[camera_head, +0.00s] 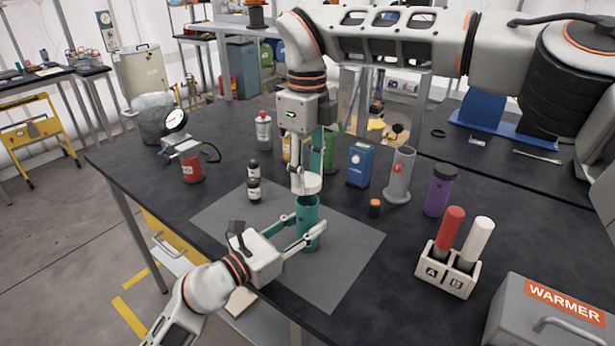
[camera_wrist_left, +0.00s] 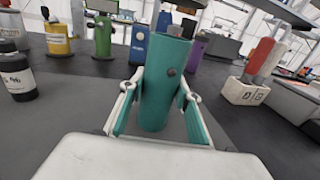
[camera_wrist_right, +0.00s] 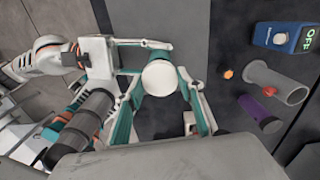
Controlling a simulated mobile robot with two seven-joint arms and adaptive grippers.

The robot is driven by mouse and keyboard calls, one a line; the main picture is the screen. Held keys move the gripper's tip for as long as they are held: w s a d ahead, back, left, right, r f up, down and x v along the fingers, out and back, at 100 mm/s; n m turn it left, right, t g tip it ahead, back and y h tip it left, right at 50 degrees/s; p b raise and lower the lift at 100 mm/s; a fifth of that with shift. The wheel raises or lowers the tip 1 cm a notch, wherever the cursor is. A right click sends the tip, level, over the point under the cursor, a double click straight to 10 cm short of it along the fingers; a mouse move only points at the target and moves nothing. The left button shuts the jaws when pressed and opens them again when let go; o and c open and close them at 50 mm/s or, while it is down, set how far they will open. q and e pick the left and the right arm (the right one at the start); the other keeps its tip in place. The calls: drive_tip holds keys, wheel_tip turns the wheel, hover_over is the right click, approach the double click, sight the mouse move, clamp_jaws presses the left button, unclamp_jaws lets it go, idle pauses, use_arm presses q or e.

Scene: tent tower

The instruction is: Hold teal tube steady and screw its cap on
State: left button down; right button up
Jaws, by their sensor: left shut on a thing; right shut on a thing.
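The teal tube (camera_head: 307,222) stands upright on the grey mat (camera_head: 345,262). My left gripper (camera_head: 305,232) is shut around its middle from the side. The left wrist view shows the tube (camera_wrist_left: 164,85) between the two fingers. My right gripper (camera_head: 306,178) points down from above and is shut on the white cap (camera_head: 307,187). The cap is over the tube's top, and its lower edge is at or just above the rim; I cannot tell if they touch. In the right wrist view the round cap (camera_wrist_right: 159,78) sits between the fingers and hides the tube's mouth.
A grey cylinder (camera_head: 399,176), blue box (camera_head: 360,164), purple bottle (camera_head: 438,192) and small orange-topped vial (camera_head: 375,208) stand right of the mat. A rack (camera_head: 447,270) holds red and white tubes. The mat's front is clear.

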sight(307, 224)
drive_tip(key=shift+f, duration=0.85)
drive_tip(key=shift+f, duration=0.9)
drive_tip(key=shift+f, duration=0.55)
